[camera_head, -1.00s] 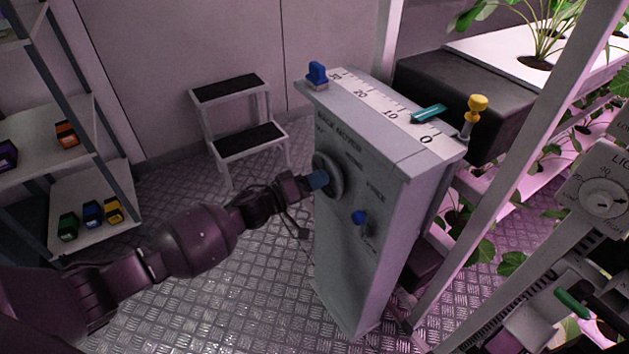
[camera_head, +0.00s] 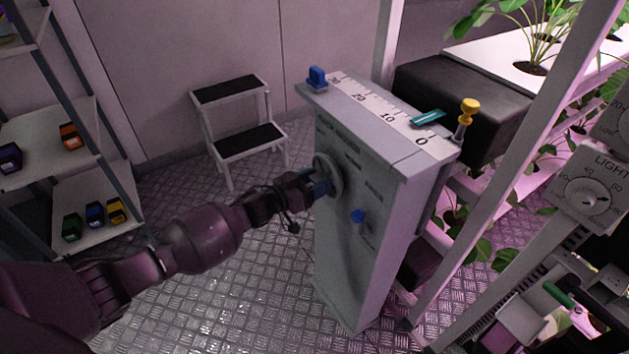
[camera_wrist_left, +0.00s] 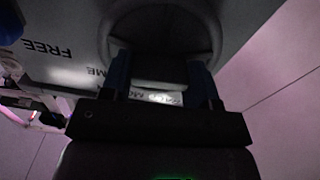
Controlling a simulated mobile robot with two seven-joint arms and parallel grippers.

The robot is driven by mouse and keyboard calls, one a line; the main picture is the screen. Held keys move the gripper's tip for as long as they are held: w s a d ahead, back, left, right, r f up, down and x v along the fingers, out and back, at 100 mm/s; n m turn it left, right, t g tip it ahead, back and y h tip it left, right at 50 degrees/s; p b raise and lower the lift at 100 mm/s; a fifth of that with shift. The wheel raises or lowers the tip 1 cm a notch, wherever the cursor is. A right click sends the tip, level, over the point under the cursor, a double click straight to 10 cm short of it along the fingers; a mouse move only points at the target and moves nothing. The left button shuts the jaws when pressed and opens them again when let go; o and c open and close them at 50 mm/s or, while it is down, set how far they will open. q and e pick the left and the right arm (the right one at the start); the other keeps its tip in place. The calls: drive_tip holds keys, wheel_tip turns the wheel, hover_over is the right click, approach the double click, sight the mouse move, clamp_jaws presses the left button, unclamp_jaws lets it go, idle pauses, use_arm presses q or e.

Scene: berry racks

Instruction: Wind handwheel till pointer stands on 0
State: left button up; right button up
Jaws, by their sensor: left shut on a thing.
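The grey handwheel (camera_head: 335,172) is on the front face of a grey column box (camera_head: 352,255). My left gripper (camera_head: 325,184) is shut on the handwheel at its near side, partly hiding it. In the left wrist view, its two blue fingers (camera_wrist_left: 162,80) sit on either side of a part of the dark handwheel (camera_wrist_left: 160,22). My right gripper is not in view.
A blue knob (camera_head: 358,216) sits below right of the wheel, beside the word FREE. A step stool (camera_head: 237,135) and a shelf (camera_head: 95,195) stand left. Plant racks are at right.

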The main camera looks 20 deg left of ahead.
use_arm(q)
drive_tip(key=m, duration=0.4)
drive_tip(key=shift+m, duration=0.3)
drive_tip(key=m, duration=0.2)
drive_tip(key=shift+m, duration=0.3)
drive_tip(key=m, duration=0.2)
drive_tip(key=shift+m, duration=0.4)
drive_tip(key=m, duration=0.3)
drive_tip(key=shift+f+m, duration=0.1)
drive_tip(key=shift+m, duration=0.2)
drive_tip(key=m, duration=0.3)
drive_tip(key=shift+m+b, duration=0.3)
drive_tip(key=m+b, duration=0.1)
drive_tip(key=m, duration=0.3)
drive_tip(key=shift+m, duration=1.8)
drive_tip(key=shift+b, duration=0.3)
